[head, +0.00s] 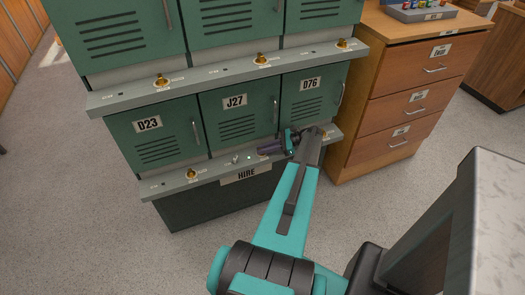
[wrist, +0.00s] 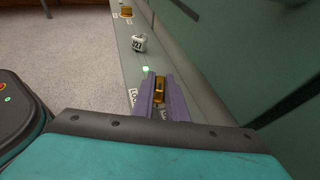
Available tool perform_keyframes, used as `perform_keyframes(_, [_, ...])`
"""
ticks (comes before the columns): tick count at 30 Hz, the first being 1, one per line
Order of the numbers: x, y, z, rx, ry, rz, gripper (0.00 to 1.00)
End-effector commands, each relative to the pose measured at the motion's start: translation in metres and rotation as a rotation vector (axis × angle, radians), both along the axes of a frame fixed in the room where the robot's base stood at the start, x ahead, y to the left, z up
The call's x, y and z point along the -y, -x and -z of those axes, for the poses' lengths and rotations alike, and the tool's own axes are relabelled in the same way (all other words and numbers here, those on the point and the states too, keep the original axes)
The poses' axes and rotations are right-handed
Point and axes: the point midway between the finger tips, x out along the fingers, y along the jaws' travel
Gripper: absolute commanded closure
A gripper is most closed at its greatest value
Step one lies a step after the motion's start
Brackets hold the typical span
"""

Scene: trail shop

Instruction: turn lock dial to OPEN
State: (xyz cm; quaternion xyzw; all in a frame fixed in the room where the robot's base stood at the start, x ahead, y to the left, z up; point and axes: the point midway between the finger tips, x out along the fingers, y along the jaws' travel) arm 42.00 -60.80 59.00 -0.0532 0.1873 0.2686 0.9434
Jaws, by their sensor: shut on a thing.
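My gripper (head: 262,149) is at the lower ledge (head: 220,169) in front of the green J27 locker (head: 238,118). In the wrist view my gripper's two purple fingers (wrist: 158,96) are shut on a brass lock dial (wrist: 159,88), one finger on each side. The fingers and arm hide this dial in the head view. Partly covered lettering beside the fingers starts with "LO"; I cannot read which mark the dial points to. A small green light (wrist: 146,69) glows on the ledge just beyond the dial; it also shows in the head view (head: 249,157).
Lockers D23 (head: 155,132) and D76 (head: 308,97) flank J27; D23's brass dial (head: 191,174) is at left. The upper ledge (head: 225,74) juts out above. Wooden drawers (head: 395,95) stand at right.

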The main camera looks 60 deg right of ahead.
Motion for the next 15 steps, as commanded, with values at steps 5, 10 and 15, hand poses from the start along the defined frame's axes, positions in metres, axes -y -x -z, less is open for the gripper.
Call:
perform_keyframes(5, [-0.0003,-0.0036,-0.0012,0.005,0.001,0.001,0.72])
perform_keyframes(10, [-0.0001,-0.0021,-0.0006,0.003,0.000,0.001,0.69])
perform_keyframes(15, [0.0002,-0.0010,-0.0005,0.002,0.001,0.001,0.69])
